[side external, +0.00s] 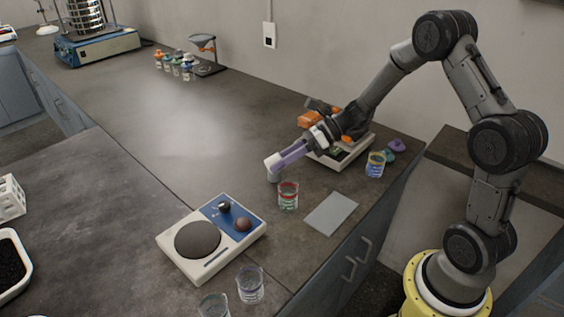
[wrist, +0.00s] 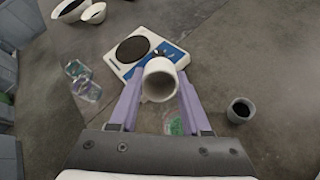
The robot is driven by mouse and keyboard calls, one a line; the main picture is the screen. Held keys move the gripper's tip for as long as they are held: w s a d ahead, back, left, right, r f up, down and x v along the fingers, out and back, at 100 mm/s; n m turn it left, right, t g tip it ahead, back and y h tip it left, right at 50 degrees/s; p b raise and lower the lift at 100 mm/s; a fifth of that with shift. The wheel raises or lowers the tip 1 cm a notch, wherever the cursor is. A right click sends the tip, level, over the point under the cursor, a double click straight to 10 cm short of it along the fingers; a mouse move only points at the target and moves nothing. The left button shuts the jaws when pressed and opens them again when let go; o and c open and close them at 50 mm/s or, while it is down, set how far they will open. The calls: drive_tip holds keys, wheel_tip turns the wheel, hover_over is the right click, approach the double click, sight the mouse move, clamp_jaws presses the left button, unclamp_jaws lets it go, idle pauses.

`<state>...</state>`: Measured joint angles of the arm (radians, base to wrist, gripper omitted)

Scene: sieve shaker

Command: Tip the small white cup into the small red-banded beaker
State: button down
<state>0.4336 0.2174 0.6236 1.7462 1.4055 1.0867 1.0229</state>
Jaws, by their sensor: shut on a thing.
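My gripper (side external: 273,163) is shut on the small white cup (wrist: 161,68), which sits between the purple fingertips. In the wrist view the cup's open mouth faces the camera, and its inside looks pale. In the side view the cup (side external: 272,173) is small at the finger ends, and its exact tilt cannot be told. The small red-banded beaker (side external: 288,196) stands upright on the bench, just right of and nearer the camera than the cup. In the wrist view a beaker with green in it (wrist: 175,126), apparently this one, shows partly below the cup, between the fingers.
A hot plate (side external: 190,268) stands to the front left, with clear beakers (side external: 250,285) beside it. A grey flat pad (side external: 331,212) lies right of the red-banded beaker. A yellow-blue beaker (side external: 375,165) stands farther right. The wrist view shows a dark-filled cup (wrist: 240,110) at right.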

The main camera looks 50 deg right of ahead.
idle(0.3)
drive_tip(key=shift+w+a+r+g+h, duration=0.15)
drive_tip(key=shift+r+g+h, duration=0.15)
drive_tip(key=shift+g+h, duration=0.4)
drive_tip(key=shift+r+g+h, duration=0.2)
drive_tip(key=shift+g+h, duration=0.4)
drive_tip(key=shift+h, duration=0.7)
drive_tip(key=shift+a+r+g+h, duration=0.15)
drive_tip(key=shift+g+h, duration=0.35)
drive_tip(key=shift+h, duration=0.3)
drive_tip(key=shift+r+g+h, duration=0.25)
drive_tip(key=shift+g+h, duration=0.55)
drive_tip(key=shift+h, duration=0.3)
